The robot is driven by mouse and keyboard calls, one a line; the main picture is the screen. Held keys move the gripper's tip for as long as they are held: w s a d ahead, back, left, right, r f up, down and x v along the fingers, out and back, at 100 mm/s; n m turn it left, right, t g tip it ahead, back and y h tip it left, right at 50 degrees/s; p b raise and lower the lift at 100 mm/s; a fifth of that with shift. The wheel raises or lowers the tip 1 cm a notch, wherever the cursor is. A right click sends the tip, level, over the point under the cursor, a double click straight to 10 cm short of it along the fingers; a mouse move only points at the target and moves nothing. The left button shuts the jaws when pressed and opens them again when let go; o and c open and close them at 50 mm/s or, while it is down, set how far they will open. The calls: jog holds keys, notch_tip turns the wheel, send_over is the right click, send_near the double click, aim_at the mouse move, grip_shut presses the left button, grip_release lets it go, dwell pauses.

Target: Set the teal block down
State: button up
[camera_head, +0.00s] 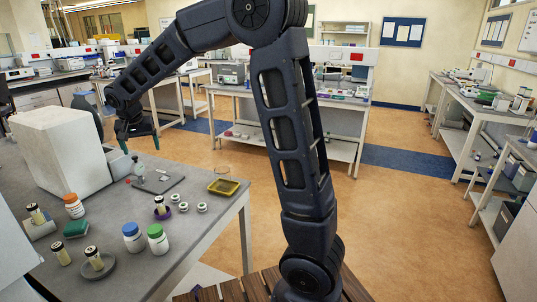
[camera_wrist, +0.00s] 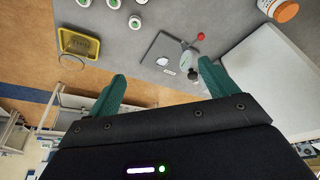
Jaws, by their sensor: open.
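The teal block (camera_head: 76,228) lies on the grey table (camera_head: 205,240) at the left in the head view, between an orange-capped jar and small black-and-cream vials. It does not show in the wrist view. My gripper (camera_head: 140,147) is up beyond it, above the far part of the table, beside the white box. In the wrist view my gripper (camera_wrist: 163,80) has its two green fingers wide apart, with nothing held between them. The teal block and my gripper are well apart.
A grey plate with small items (camera_head: 160,182) and a yellow tray (camera_head: 223,187) lie at the table's far side. The white box (camera_head: 62,150) stands left. Blue-capped (camera_head: 133,238) and green-capped (camera_head: 157,239) jars stand near the front. Bare tabletop lies between the groups.

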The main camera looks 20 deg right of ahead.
jog(key=s+d+r, duration=0.2)
jog(key=s+d, duration=0.1)
jog(key=d, duration=0.5)
jog(key=s+d+r, duration=0.2)
jog(key=s+d, duration=0.1)
jog(key=d, duration=0.6)
jog(key=s+d+r, duration=0.2)
jog(key=s+d, duration=0.1)
jog(key=d, duration=0.5)
jog(key=s+d+f, duration=0.1)
jog(key=s+d, duration=0.5)
jog(key=s, duration=0.3)
jog(key=s+d+f, duration=0.2)
jog(key=s+d, duration=0.5)
jog(key=s, duration=0.2)
jog(key=shift+d+f+t, duration=0.25)
jog(key=shift+d+t, duration=0.05)
jog(key=shift+t, duration=0.1)
